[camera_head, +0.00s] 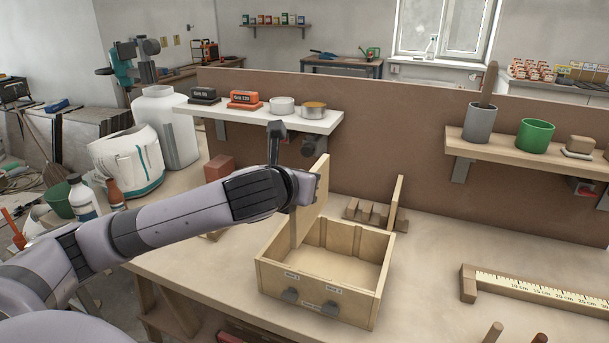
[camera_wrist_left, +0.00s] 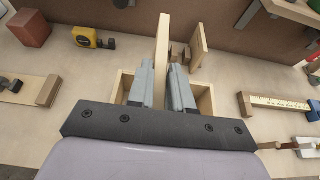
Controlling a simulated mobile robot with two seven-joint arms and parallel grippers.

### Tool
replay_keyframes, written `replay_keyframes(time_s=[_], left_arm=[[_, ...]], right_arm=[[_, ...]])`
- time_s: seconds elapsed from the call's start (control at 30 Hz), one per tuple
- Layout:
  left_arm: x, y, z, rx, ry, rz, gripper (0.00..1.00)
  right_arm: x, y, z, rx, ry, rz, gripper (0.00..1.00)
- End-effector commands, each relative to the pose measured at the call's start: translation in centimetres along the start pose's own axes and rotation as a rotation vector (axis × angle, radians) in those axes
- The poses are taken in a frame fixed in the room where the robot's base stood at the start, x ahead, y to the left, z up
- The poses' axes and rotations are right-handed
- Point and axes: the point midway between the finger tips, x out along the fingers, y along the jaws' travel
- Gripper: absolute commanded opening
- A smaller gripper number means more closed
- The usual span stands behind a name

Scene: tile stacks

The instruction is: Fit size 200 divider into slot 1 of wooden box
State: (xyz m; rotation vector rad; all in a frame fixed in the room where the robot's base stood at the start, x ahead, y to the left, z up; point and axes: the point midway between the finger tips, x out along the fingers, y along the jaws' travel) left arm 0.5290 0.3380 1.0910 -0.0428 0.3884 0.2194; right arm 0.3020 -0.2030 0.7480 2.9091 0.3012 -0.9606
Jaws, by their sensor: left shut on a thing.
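My left gripper (camera_head: 306,190) is shut on a pale wooden divider (camera_head: 318,192). The divider stands upright and on edge over the left side of the wooden box (camera_head: 320,308), and its lower part overlaps the box opening. I cannot tell whether its bottom edge sits in a slot. No size mark is readable on it. The box is open, with two small labels near the top of its front wall. In the left wrist view the divider (camera_wrist_left: 163,45) rises between the two fingers (camera_wrist_left: 163,85), with the box wall (camera_wrist_left: 206,104) showing beside them. My right gripper is not in view.
Behind the box stands a notched wooden rack (camera_head: 365,212) with another divider (camera_head: 398,200) upright. A wooden ruler (camera_head: 530,289) lies at right. A red block (camera_head: 219,168) and a yellow tape measure (camera_wrist_left: 88,37) lie left. Shelves hang on the back panel.

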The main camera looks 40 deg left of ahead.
Motion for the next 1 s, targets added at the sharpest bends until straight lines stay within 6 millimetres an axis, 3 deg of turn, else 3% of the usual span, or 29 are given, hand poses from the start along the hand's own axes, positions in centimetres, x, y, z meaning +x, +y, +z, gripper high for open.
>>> replay_keyframes(time_s=[0.4, 1.0], left_arm=[[1.4, 0.0, -3.5, 0.001, -0.002, 0.001, 0.0], [1.5, 0.0, -3.7, 0.001, -0.002, 0.001, 0.0]], right_arm=[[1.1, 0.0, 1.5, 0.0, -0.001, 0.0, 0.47], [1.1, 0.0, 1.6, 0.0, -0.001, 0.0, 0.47]])
